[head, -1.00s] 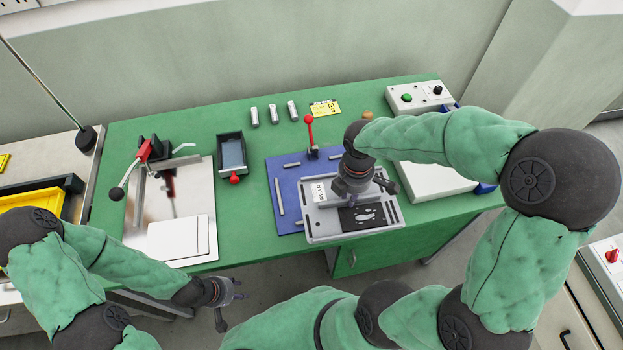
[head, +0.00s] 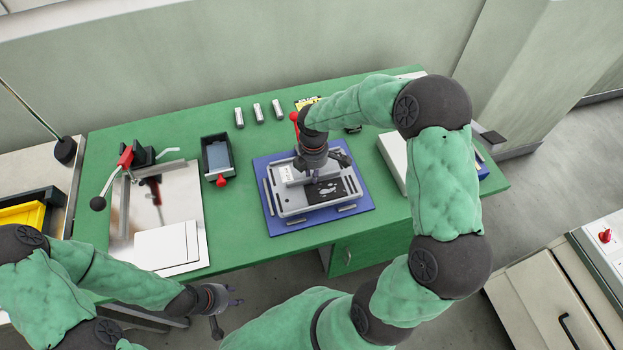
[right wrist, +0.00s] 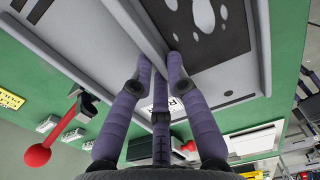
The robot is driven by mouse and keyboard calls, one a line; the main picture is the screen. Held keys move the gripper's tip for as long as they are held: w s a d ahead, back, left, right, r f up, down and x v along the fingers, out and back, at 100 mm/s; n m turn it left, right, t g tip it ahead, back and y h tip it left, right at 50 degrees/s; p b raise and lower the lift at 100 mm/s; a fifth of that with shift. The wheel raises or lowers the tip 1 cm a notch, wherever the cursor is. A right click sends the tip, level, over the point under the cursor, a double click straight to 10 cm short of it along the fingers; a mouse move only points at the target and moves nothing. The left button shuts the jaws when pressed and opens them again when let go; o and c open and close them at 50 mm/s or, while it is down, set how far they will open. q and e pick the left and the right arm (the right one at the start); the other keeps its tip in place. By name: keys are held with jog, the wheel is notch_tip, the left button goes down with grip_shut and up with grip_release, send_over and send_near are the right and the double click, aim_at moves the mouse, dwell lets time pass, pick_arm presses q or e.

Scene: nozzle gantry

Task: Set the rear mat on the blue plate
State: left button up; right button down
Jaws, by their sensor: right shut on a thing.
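The grey, tray-like mat (head: 290,213) has a white label and a black panel with white shapes. It lies over the blue plate (head: 364,201), inside the short metal strips along the plate's edges. I cannot tell whether it rests flat on the plate or hangs just above it. My right gripper (head: 311,172) is over its middle, shut on its raised ridge. In the right wrist view the fingers (right wrist: 160,72) pinch this ridge, and the mat (right wrist: 95,35) fills the top. My left gripper (head: 228,308) is open and empty in front of the bench.
A red-knobbed lever (head: 294,117) stands behind the plate. A dark bin (head: 217,155) and a clamp fixture with a white sheet (head: 165,250) are to the left. Several metal cylinders (head: 258,112) stand at the back. A pale box (head: 393,155) is at the right, partly behind my arm.

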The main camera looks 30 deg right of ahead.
jog(key=shift+w+f, duration=0.55)
jog(key=shift+f+b, duration=0.45)
jog(key=shift+f, duration=0.95)
jog(key=shift+f, duration=0.15)
jog(key=c, duration=1.2)
grip_release()
jog(key=shift+s, duration=0.1)
notch_tip(320, 180, up, 12)
jog(key=shift+r+p, duration=0.1)
jog(key=shift+p, duration=1.1)
